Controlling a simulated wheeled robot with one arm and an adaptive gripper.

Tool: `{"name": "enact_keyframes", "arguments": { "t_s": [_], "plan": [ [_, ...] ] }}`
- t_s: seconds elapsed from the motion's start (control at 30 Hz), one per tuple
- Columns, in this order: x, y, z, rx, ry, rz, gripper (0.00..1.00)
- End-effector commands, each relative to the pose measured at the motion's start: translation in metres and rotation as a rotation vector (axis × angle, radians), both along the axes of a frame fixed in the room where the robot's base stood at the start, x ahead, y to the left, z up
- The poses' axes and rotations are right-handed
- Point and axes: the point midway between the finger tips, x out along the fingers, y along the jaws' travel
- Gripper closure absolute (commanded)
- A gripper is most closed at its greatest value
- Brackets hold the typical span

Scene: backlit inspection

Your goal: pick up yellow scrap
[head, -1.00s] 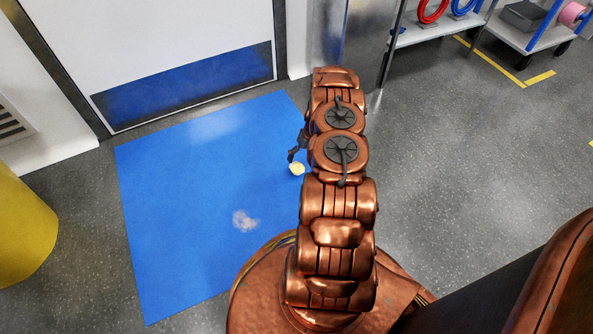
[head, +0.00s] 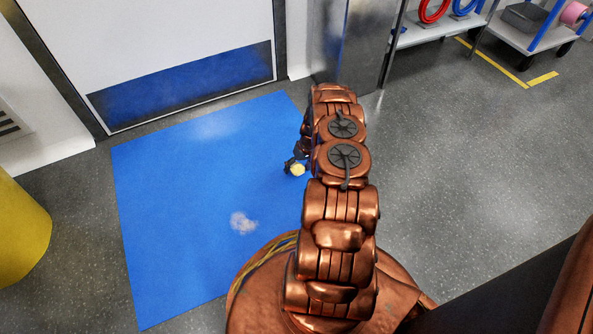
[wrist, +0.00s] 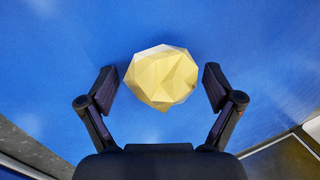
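The yellow scrap (head: 298,169) is a small faceted, crumpled-looking lump on the blue mat (head: 170,220), just left of my arm in the head view. In the wrist view the yellow scrap (wrist: 162,77) sits between the two finger pads, with a gap on each side. My gripper (wrist: 160,85) is open around it and does not visibly touch it. In the head view only one dark finger of my gripper (head: 291,163) shows beside the scrap; my arm hides the rest.
A door with a blue kick plate (head: 190,85) stands behind the mat. A yellow cylinder (head: 20,235) is at the left edge. Shelves and a cart (head: 510,35) with hoses are at the upper right. The grey floor (head: 460,150) to the right is clear.

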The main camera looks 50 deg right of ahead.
Motion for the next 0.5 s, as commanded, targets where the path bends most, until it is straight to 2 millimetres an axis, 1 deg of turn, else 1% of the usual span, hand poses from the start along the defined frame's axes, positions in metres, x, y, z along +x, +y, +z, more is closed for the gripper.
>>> {"name": "enact_keyframes", "arguments": {
  "t_s": [0.03,0.07,0.4,0.5],
  "plan": [
    [-0.0001,0.0001,0.0,0.0,0.0,0.0,0.16],
    [-0.0001,0.0001,0.0,0.0,0.0,0.0,0.19],
    [0.0,0.0002,-0.0001,0.0,0.0,0.001,0.55],
    [0.0,0.0002,-0.0001,0.0,0.0,0.001,0.55]
  ]
}}
